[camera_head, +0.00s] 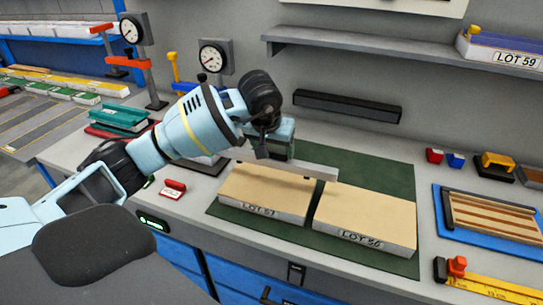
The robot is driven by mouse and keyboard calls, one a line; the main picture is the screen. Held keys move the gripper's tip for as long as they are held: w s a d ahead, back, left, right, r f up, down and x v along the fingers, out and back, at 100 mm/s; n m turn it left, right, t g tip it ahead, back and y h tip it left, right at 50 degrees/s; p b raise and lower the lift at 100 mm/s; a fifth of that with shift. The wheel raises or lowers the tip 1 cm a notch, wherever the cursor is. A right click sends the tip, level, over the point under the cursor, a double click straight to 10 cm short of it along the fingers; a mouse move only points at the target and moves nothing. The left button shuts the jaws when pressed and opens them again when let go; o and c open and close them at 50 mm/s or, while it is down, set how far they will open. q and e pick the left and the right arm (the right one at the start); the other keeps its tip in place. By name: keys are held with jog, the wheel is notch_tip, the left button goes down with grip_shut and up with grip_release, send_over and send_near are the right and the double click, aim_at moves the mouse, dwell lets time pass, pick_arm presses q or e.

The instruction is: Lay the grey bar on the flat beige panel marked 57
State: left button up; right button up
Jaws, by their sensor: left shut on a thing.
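The flat beige panel marked LOT 57 (258,192) lies on a dark green mat (388,176), left of a similar panel marked LOT 56 (366,219). My left gripper (272,154) is above the back part of panel 57, shut on the grey bar (312,169). The gripper hides part of the bar's left half. I cannot tell whether the bar touches the panel. My right gripper is not in view.
A blue tray with wooden strips (490,217) and a yellow ruler (490,288) are at the right. A shelf (390,52) overhangs the back.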

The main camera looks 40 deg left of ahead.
aim_at(272, 158)
pick_arm(q)
jog(key=shift+w+a+r, duration=0.15)
jog(key=shift+w+a, duration=0.05)
jog(key=shift+a, duration=0.05)
jog(key=shift+w+a+f, duration=0.1)
jog(key=shift+w+f, duration=0.05)
jog(key=shift+f, duration=1.6)
jog(key=shift+f, duration=0.3)
jog(key=o, duration=1.7)
jog(key=shift+f, duration=0.15)
jog(key=shift+c, duration=0.2)
jog(key=v, duration=1.2)
jog(key=shift+s+r+p, duration=0.2)
jog(key=shift+r+p, duration=0.1)
jog(key=shift+p, duration=0.15)
